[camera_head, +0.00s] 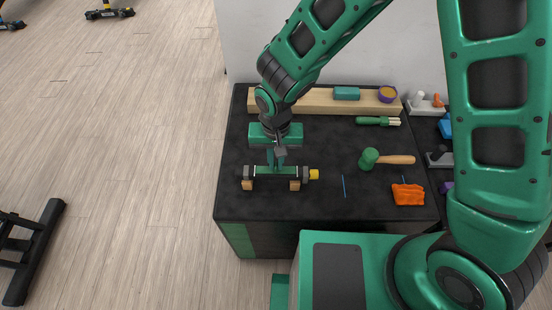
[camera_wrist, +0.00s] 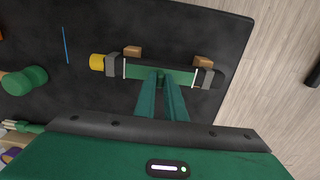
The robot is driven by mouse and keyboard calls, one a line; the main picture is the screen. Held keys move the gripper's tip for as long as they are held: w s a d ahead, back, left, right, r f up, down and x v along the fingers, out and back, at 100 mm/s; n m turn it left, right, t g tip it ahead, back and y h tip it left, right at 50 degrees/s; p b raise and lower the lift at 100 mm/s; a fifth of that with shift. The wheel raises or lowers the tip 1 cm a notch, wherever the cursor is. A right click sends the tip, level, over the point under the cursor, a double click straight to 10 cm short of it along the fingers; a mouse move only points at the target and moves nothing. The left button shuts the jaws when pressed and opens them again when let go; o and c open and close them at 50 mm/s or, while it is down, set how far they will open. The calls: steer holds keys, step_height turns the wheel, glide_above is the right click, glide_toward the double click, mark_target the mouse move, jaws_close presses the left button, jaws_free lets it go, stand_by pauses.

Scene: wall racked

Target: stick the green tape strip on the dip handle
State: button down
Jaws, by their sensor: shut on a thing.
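The dip handle (camera_wrist: 185,77) lies level across two small wooden blocks on the black table top. It has a green middle between white rings, dark grey collars and a yellow end cap, which is on the right in the head view. My gripper (camera_head: 277,165) points down over the handle's middle. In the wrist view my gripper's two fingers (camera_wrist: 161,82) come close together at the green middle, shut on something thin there. This seems to be the green tape strip, but its edges are hidden by the fingers and blend with the green behind.
A green-handled brush (camera_head: 372,121) lies behind.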

mark_target(276, 164)
steer(key=c, duration=1.7)
jaws_free()
steer(key=shift+c, duration=0.2)
step_height(276, 164, up, 11)
steer(key=shift+f, duration=0.15)
steer(key=shift+w, duration=0.1)
